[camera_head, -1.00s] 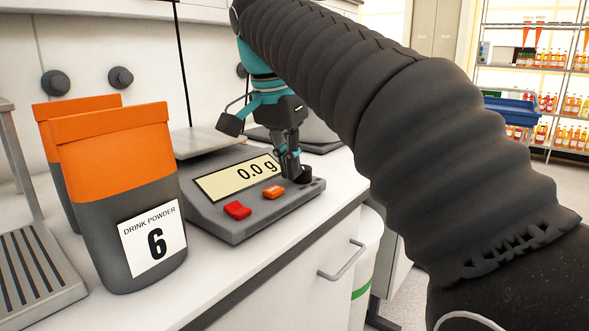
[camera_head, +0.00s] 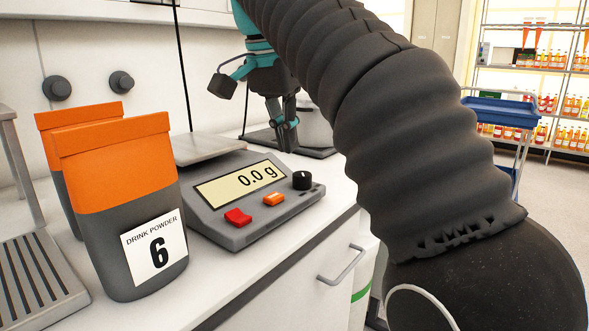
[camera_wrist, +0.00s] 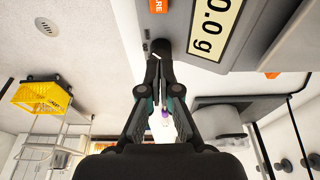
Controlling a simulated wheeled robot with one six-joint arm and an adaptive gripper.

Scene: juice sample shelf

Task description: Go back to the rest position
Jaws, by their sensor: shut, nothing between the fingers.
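My gripper (camera_head: 287,143) is shut and empty in the head view. It is behind the scale, above the counter and apart from the scale's buttons. In the wrist view my gripper (camera_wrist: 161,62) shows with its fingers together, close to the edge of the scale (camera_wrist: 188,20). The scale (camera_head: 222,232) stands on the counter and its display reads 0.0 g. It has a red button, an orange button and a black knob (camera_head: 302,180). My dark sleeved arm covers much of the middle and right of the head view.
A drink powder bag labelled 6 (camera_head: 115,150) stands left of the scale, with another orange-topped bag (camera_head: 60,117) behind it. A pot-like device (camera_head: 316,127) stands behind the scale. A blue tray cart (camera_head: 500,110) and bottle shelves (camera_head: 560,60) are at the right.

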